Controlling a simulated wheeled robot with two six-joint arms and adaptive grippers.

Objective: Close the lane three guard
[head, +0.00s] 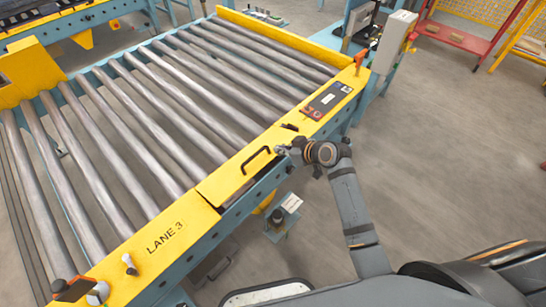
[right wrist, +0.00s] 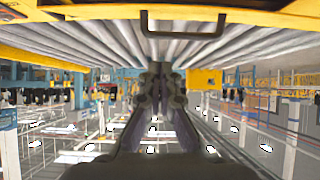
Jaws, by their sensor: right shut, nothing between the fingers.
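The lane three guard (head: 225,181) is a yellow plate with a black bar handle (head: 257,160), set in the yellow side rail marked LANE 3. A dark gap shows along its lower outer edge, so it does not look flush with the rail. My right gripper (head: 284,150) is just right of the handle, beside the rail's outer side. In the right wrist view its fingers (right wrist: 160,72) are together and empty, and the handle (right wrist: 183,35) is above them in the picture, apart from them. My left gripper is not in view.
Steel rollers (head: 160,110) fill the conveyor left of the rail. A dark control panel (head: 322,101) sits on the rail beyond the guard. A small box on a stand (head: 283,213) is below the rail. Open grey floor (head: 440,150) lies to the right.

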